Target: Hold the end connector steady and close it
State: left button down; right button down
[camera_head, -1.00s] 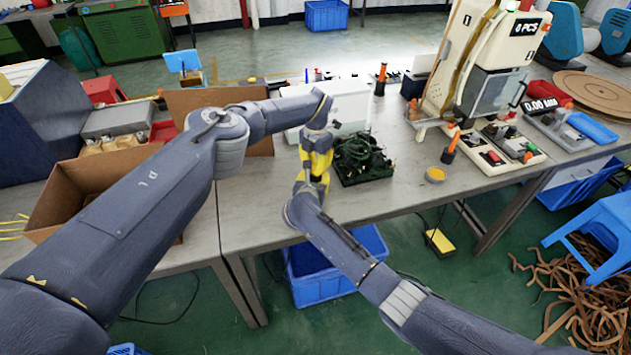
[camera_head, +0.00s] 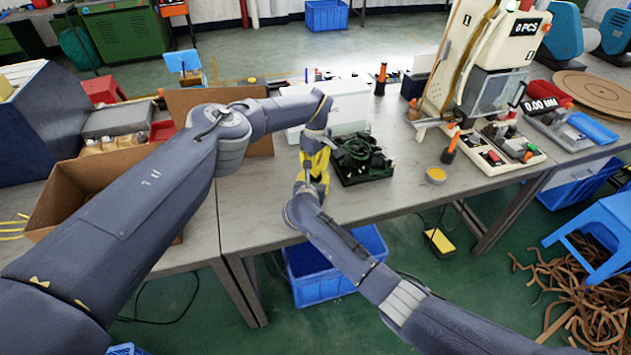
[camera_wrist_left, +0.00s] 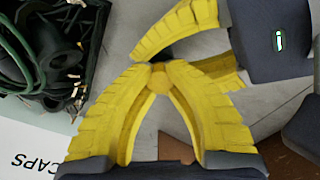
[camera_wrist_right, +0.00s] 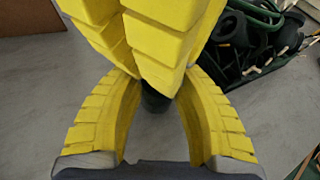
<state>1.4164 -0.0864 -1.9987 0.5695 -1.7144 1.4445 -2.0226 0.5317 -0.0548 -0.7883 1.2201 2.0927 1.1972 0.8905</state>
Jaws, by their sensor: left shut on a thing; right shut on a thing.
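The two grippers meet above the table's near part in the head view, left of the tray of dark parts. My left gripper (camera_head: 315,143) comes down from above and my right gripper (camera_head: 314,178) comes up from below, their yellow fingers close together. The end connector is mostly hidden between them. In the right wrist view a small dark piece, likely the connector (camera_wrist_right: 155,100), shows between the right fingertips, just under the left gripper's yellow fingers.
A dark tray (camera_head: 347,181) of tangled black and green parts stands just right of the grippers. A white box (camera_head: 350,104) is behind them. An open cardboard box (camera_head: 75,185) is at left. The machine (camera_head: 480,70) stands at right. Bare table lies right of the tray.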

pick_arm(q)
jog(key=shift+m, duration=0.4)
jog(key=c, duration=1.5)
grip_release()
jog(key=shift+r, duration=2.25)
jog(key=shift+o, duration=0.3)
